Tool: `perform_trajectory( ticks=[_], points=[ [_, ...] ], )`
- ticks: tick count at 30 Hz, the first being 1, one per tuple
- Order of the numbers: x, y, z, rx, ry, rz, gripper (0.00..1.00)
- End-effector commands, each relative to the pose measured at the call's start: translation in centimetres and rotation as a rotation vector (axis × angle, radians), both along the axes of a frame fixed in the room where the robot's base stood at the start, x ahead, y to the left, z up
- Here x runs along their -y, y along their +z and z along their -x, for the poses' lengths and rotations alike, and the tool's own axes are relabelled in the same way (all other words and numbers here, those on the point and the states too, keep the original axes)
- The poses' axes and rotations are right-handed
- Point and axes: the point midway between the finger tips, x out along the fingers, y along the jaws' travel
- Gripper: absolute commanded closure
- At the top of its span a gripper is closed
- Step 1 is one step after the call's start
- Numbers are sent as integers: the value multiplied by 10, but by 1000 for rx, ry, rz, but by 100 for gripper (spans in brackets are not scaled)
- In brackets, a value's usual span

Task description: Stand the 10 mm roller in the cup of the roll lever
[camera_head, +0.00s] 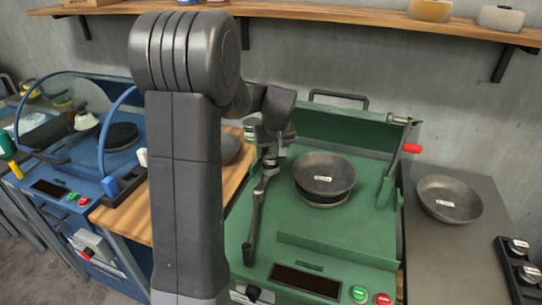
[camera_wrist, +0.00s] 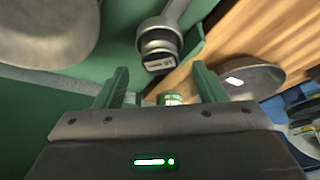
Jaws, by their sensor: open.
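The roll lever (camera_head: 258,210) is a grey metal arm on the left of the green machine; its far end also shows at the top of the wrist view (camera_wrist: 176,10). At that end is a round metal cup (camera_wrist: 157,30). The roller (camera_wrist: 158,56), a grey cylinder with a label that appears to read 10, looks to be standing in the cup. How deep it sits is hard to tell. My gripper (camera_wrist: 161,84) is open, its green fingers apart and just clear of the roller, on the side away from the lever's arm. In the head view my wrist partly hides this spot.
A metal bowl (camera_head: 325,172) sits on the machine's middle. A red-handled lever (camera_head: 392,165) stands to its right. Another bowl (camera_head: 449,198) and labelled rollers (camera_head: 518,247) are on the grey bench. A dark pan (camera_wrist: 245,80) lies on the wooden table. A blue machine (camera_head: 75,185) stands left.

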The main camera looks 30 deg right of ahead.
Motion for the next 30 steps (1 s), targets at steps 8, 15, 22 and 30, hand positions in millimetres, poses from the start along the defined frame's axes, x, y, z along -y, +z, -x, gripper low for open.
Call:
perform_trajectory(
  ticks=[8,15,22,30],
  points=[
    [-7,55,21,3,-1,3,36],
    [-10,76,30,0,0,0,36],
    [-10,78,31,0,0,0,36],
    [-10,78,30,0,0,0,36]
  ],
)
